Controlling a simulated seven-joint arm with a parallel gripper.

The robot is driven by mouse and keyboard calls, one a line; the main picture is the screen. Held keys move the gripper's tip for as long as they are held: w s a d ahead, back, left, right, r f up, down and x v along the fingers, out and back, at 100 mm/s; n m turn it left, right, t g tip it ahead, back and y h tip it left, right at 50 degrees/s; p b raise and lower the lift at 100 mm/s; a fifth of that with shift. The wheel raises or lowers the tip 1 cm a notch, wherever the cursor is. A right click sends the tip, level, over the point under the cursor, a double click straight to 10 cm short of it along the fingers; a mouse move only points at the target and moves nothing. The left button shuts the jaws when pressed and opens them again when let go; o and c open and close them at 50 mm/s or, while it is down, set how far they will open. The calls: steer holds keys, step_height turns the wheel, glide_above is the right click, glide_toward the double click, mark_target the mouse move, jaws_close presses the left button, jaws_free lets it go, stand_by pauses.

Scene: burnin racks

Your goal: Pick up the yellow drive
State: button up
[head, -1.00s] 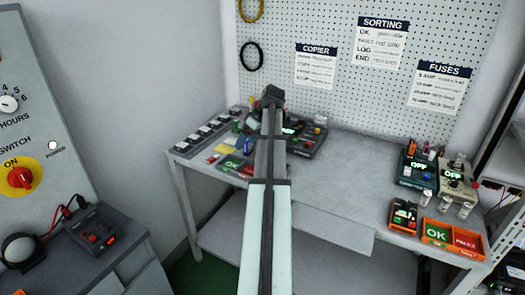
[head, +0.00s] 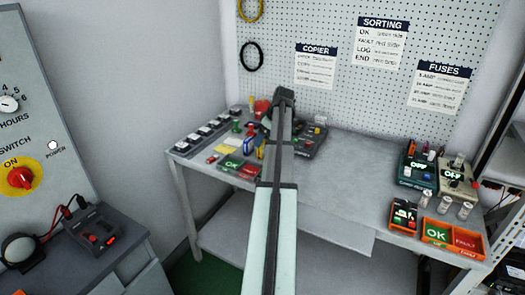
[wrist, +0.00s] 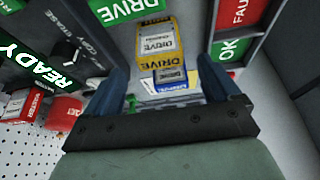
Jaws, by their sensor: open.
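The yellow drive (wrist: 160,42) shows in the wrist view as a yellow block with a pale label and the word DRIVE on its near side. It lies between the two blue fingers of my gripper (wrist: 165,75), a little beyond the fingertips' line. The fingers are apart, with visible space on both sides of the drive. In the head view my arm hides most of the gripper area, and a small yellow piece (head: 261,148) shows beside the arm.
Green DRIVE panels, a READY display (wrist: 45,68) and an OK/FAULT tray (wrist: 228,45) surround the drive closely. On the bench (head: 345,170) the middle right is clear. An orange OK/FAULT tray (head: 437,233) and meters stand at the far right.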

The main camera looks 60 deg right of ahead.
steer(key=shift+s+x, duration=0.2)
steer(key=shift+x, duration=2.55)
steer(key=shift+a, duration=0.1)
steer(key=c, duration=1.1)
step_height(320, 180, up, 9)
steer(key=shift+r, duration=0.1)
steer(key=s+d+r, duration=0.1)
steer(key=s+d, duration=0.2)
steer(key=d, duration=0.9)
steer(key=s+d+r, duration=0.1)
steer(key=s+d, duration=0.2)
steer(key=d, duration=1)
steer(key=shift+s+d+r, duration=0.25)
steer(key=shift+d, duration=0.05)
